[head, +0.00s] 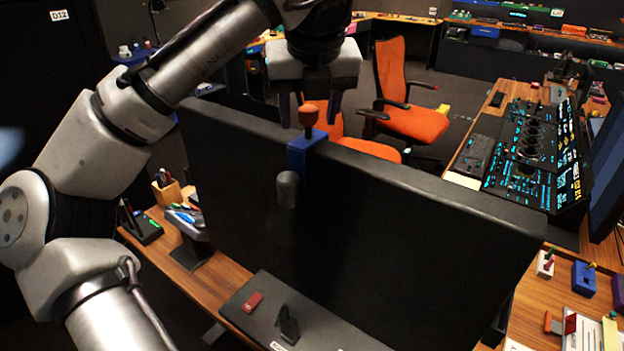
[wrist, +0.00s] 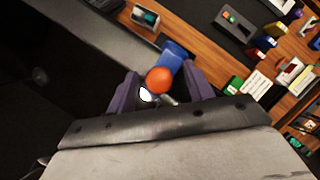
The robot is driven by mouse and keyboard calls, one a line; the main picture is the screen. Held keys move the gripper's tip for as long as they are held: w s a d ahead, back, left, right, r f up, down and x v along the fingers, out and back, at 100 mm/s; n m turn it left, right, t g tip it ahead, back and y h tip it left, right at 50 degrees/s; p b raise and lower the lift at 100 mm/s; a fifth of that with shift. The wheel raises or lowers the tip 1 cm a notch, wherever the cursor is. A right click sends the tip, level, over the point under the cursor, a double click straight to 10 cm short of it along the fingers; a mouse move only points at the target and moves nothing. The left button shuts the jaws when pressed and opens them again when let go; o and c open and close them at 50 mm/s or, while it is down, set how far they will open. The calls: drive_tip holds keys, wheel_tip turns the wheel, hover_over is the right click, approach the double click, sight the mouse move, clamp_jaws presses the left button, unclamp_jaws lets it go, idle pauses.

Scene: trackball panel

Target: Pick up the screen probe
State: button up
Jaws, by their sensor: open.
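What looks like the screen probe (head: 308,117), with a round orange-red knob on top, stands upright in a blue clip (head: 303,155) on the top edge of a black screen (head: 400,200). A dark rounded end (head: 288,189) hangs at the front of the clip. My gripper (head: 309,110) is open and points down over the knob, one finger to each side. In the wrist view the orange knob (wrist: 159,80) shows between the two purple fingers, with the blue clip (wrist: 176,52) behind it. I cannot tell whether either finger touches the knob.
The wide black screen stands on a wooden desk (head: 205,280) below my gripper. An orange chair (head: 410,110) is behind it. A lit control console (head: 535,150) is at the right. Pens and small items (head: 185,213) lie at the left.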

drive_tip(key=shift+c, duration=0.4)
clamp_jaws()
drive_tip(key=shift+r, duration=0.15)
